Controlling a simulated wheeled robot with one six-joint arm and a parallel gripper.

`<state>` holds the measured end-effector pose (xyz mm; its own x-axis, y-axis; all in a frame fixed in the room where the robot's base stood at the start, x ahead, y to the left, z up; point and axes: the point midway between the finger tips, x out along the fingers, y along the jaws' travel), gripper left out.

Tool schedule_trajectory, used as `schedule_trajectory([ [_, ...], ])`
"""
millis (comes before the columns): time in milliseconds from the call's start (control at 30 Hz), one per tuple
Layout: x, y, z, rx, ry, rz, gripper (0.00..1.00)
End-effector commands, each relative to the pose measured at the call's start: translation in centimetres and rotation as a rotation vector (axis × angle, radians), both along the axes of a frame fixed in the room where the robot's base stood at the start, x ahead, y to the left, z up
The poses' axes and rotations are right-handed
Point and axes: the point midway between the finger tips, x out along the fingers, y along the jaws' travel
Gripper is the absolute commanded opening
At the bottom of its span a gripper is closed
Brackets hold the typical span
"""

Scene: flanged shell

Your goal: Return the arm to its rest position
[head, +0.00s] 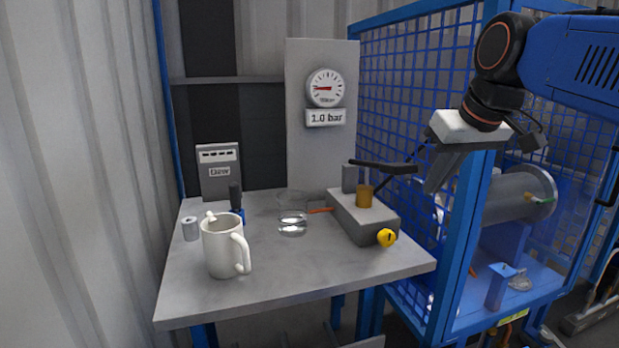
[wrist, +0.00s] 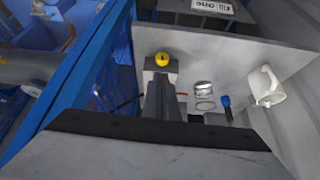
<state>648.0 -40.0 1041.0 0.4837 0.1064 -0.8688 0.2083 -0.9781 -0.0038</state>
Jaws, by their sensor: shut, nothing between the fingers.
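My gripper (head: 441,172) hangs from my blue arm at the upper right of the head view, in front of the blue mesh cage. Its fingers are together and nothing is between them. In the wrist view the gripper (wrist: 163,85) points toward the table, its fingers overlapping the grey block in the picture. It appears apart from everything on the table. My arm is raised above the level of the tabletop.
The grey table (head: 290,270) bears a white mug (head: 220,248), a glass dish (head: 292,222), a blue-and-black tool (head: 237,200) and a grey block (head: 362,218) with a yellow knob (head: 386,237). The blue mesh cage (head: 462,240) stands close beside the table, holding a flanged cylinder (head: 510,196).

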Motion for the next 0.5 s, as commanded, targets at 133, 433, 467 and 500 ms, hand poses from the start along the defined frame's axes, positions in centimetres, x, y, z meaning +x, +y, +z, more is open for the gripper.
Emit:
schedule_trajectory([
  [133,-3.8,-0.8,-6.6,-0.003,0.03,-0.054,0.0],
  [433,-12.1,-2.4,-21.4,-0.011,0.083,-0.164,0.0],
  [467,-12.8,-2.5,-22.5,-0.012,0.086,-0.171,0.0],
  [500,-13.5,-2.6,-23.9,-0.013,0.091,-0.18,0.0],
])
